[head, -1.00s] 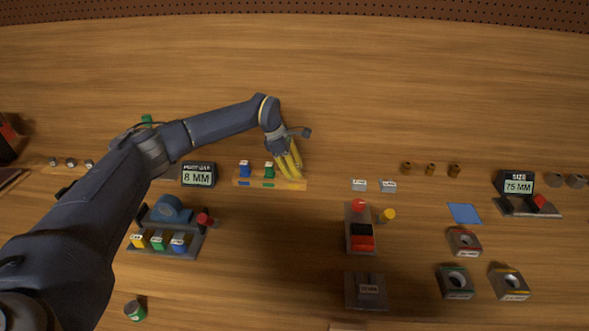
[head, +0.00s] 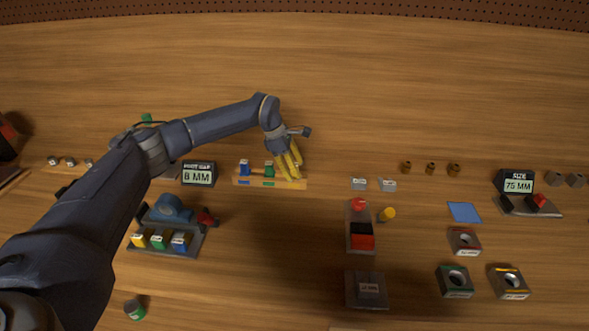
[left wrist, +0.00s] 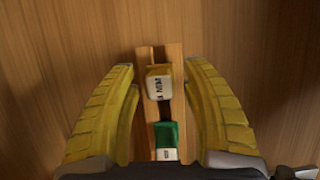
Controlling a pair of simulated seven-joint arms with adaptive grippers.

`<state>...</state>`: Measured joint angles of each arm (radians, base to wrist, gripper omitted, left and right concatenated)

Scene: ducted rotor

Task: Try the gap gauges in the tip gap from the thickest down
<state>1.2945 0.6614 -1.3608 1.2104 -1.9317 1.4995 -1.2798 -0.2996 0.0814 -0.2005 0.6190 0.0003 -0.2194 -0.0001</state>
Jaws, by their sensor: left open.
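A wooden gauge rack (head: 240,181) stands at the middle left of the bench. A blue gauge (head: 245,168) and a green gauge (head: 269,170) stand in it. In the left wrist view, a yellow gauge (left wrist: 159,84) with a white label stands in the rack beyond the green gauge (left wrist: 167,137). My left gripper (head: 294,176) is open at the rack's right end; in the left wrist view its yellow fingers (left wrist: 163,105) lie on both sides of the yellow gauge, apart from it. The ducted rotor (head: 172,207) is at the left. My right gripper is not in view.
A display reading 8 MM (head: 198,174) stands just left of the rack. A base with yellow, green and blue labelled blocks (head: 158,241) sits before the rotor. Fixtures, bored blocks and a 75 MM display (head: 518,184) occupy the right. The bench behind the rack is clear.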

